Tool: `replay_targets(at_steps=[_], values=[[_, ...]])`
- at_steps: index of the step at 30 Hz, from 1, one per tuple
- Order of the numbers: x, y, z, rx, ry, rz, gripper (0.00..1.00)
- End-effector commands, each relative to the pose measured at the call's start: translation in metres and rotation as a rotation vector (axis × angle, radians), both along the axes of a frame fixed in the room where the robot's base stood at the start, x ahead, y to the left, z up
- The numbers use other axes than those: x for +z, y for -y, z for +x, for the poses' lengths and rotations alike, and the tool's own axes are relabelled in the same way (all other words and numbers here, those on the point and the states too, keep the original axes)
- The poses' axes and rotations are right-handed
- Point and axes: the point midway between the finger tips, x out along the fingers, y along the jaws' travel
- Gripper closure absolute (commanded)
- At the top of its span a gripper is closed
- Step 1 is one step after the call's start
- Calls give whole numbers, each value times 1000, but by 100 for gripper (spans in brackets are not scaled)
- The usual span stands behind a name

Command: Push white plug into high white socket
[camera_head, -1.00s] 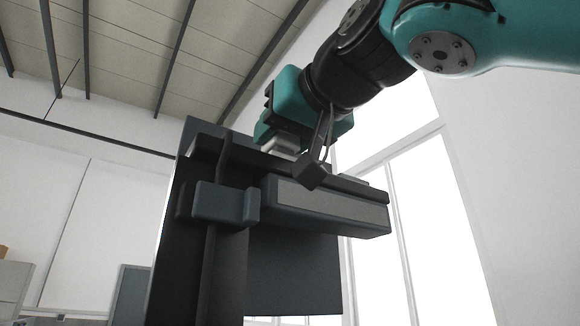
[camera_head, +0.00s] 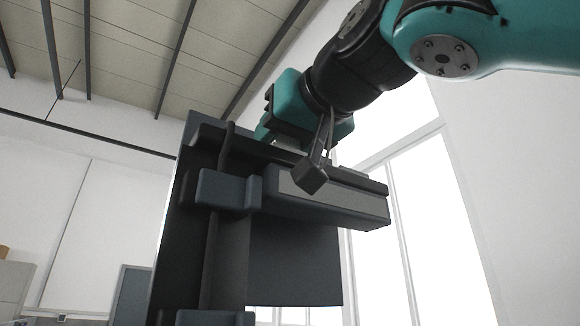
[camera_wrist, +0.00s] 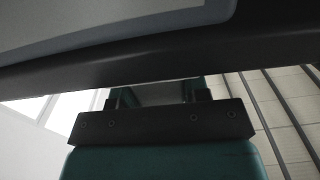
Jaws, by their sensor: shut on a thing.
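My gripper (camera_head: 284,138) hangs under the teal wrist, just above and behind the top of a dark lift column unit (camera_head: 292,265). In the wrist view its fingers (camera_wrist: 160,95) rise from a dark plate, shut on a pale grey-white piece between them, the white plug (camera_wrist: 158,91). Only a little of the plug shows. In the camera_head view the unit's upper edge hides the fingertips and nearly all of the plug. No socket can be made out in either view. I cannot tell whether the plug touches anything.
A thick dark ledge with a grey front panel (camera_head: 330,193) juts right from the column, close below my wrist. A blue-grey bracket (camera_head: 222,190) sits at its left. In the wrist view a large dark edge (camera_wrist: 150,65) crosses close over the fingers. Open air lies to the right.

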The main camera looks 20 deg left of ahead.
Motion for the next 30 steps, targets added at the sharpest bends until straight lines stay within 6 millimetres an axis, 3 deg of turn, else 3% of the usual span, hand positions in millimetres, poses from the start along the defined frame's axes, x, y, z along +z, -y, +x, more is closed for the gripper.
replay_targets(at_steps=[5, 6, 9, 15, 17, 30], values=[[3, 1, 0, 0, 3, 5, 86], [3, 1, -1, 0, 3, 5, 51], [3, 1, -1, 0, 3, 5, 28], [2, 1, 0, 0, 2, 4, 28], [2, 1, 0, 0, 2, 4, 18], [9, 1, 0, 0, 2, 4, 18]])
